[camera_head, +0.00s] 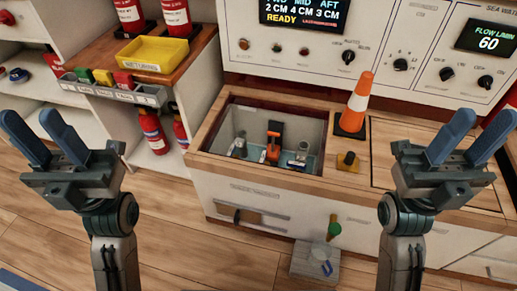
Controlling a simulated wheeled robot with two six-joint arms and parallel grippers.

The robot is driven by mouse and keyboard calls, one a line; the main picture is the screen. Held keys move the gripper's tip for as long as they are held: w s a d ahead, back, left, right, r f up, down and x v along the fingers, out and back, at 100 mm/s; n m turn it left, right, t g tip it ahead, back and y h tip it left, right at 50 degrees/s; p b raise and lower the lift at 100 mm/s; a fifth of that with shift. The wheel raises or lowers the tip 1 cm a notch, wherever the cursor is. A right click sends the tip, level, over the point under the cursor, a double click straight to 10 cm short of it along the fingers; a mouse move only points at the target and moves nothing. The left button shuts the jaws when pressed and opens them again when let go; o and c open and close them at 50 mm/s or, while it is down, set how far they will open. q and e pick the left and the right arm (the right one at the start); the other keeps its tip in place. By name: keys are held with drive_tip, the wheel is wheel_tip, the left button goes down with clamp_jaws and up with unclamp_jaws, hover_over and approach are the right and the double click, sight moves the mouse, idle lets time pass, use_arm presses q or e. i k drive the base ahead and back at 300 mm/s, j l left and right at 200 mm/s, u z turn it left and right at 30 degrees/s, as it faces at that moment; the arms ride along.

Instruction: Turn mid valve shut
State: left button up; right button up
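The recessed bay (212,149) in the counter holds several fittings. The middle one, with an upright orange and black handle (274,132), looks like the mid valve. A grey fitting stands to its left (239,145) and another to its right (301,155). Their lower parts are small and hard to make out. My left gripper (31,118) is open and empty, far left of the bay. My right gripper (484,118) is open and empty, in front of the counter's right part. Neither touches the valve.
A green-knobbed lever (333,228) is on the drawer front, above a grey block (315,262). A yellow bin (152,54) sits on the left shelf.

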sight(263, 157)
drive_tip(key=i+j+z, duration=0.1)
drive_tip(key=j, duration=0.45)
drive_tip(key=i+j+z, duration=0.15)
drive_tip(key=j, duration=0.35)
drive_tip(key=j+z, duration=0.1)
drive_tip(key=j, duration=0.45)
drive_tip(key=z, duration=1.3)
